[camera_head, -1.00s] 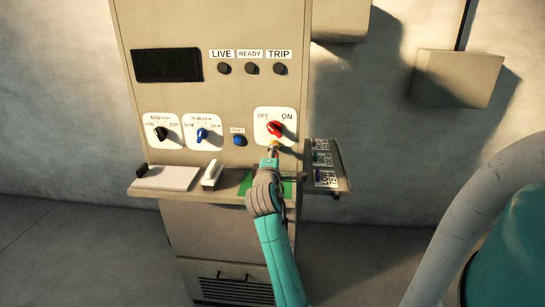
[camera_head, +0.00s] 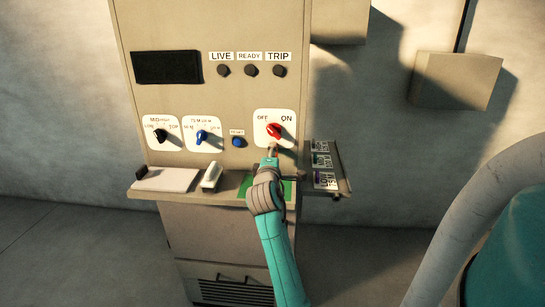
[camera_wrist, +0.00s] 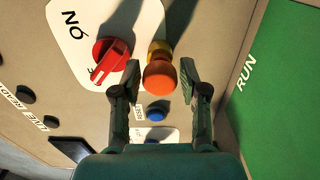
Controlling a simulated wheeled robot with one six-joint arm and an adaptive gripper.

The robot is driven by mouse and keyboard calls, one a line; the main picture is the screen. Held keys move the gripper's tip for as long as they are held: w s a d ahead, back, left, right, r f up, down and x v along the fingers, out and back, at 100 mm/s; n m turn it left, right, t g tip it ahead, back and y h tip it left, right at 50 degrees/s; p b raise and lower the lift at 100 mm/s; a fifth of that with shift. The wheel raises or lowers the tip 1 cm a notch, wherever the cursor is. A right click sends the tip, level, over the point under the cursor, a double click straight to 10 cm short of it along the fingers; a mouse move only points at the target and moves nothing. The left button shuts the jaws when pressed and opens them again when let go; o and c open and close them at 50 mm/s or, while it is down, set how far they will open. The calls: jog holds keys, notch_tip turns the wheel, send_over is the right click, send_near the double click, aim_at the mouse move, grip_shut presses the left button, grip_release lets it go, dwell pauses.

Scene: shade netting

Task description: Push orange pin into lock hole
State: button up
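The orange pin (camera_wrist: 160,76) has a round head and stands out from the panel in the wrist view. A yellow collar (camera_wrist: 159,47), apparently the lock hole's rim, shows just behind it. The pin's depth in the hole cannot be told. My gripper (camera_wrist: 160,72) is open, one finger on each side of the pin head, with small gaps visible. The red OFF/ON switch (camera_wrist: 112,54) is beside the left finger. In the head view my gripper (camera_head: 270,157) is just below the red switch (camera_head: 274,130) and largely hides the pin area.
A shelf (camera_head: 226,189) juts out below, with a white pad (camera_head: 166,179), a white block (camera_head: 211,176) and a green card (camera_head: 247,190). A side rack (camera_head: 342,177) with labelled tags is at right. A blue button (camera_head: 239,142) is left of my gripper.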

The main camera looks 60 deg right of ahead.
jog(key=shift+o, duration=0.7)
jog(key=v, duration=1.2)
jog(key=s+a+f+n+t+y, duration=0.1)
jog(key=s+a+f+t+y, duration=0.3)
jog(key=a+f, duration=0.8)
jog(key=s+a+f+n+t+y, duration=0.1)
jog(key=a+f+t+y, duration=0.4)
jog(key=a+f, duration=0.7)
jog(key=s+a+m+y, duration=0.2)
jog(key=s+a+y, duration=0.3)
jog(key=s+a, duration=0.6)
jog(key=s+a+r+m+y, duration=0.1)
jog(key=s+a+m, duration=0.1)
jog(key=s, duration=0.4)
jog(key=s+a+m+g+y, duration=0.1)
jog(key=s+a+m, duration=0.1)
jog(key=s, duration=0.5)
jog(key=shift+a+r+y, duration=0.3)
jog(key=shift+a+r, duration=0.05)
jog(key=shift+a, duration=0.4)
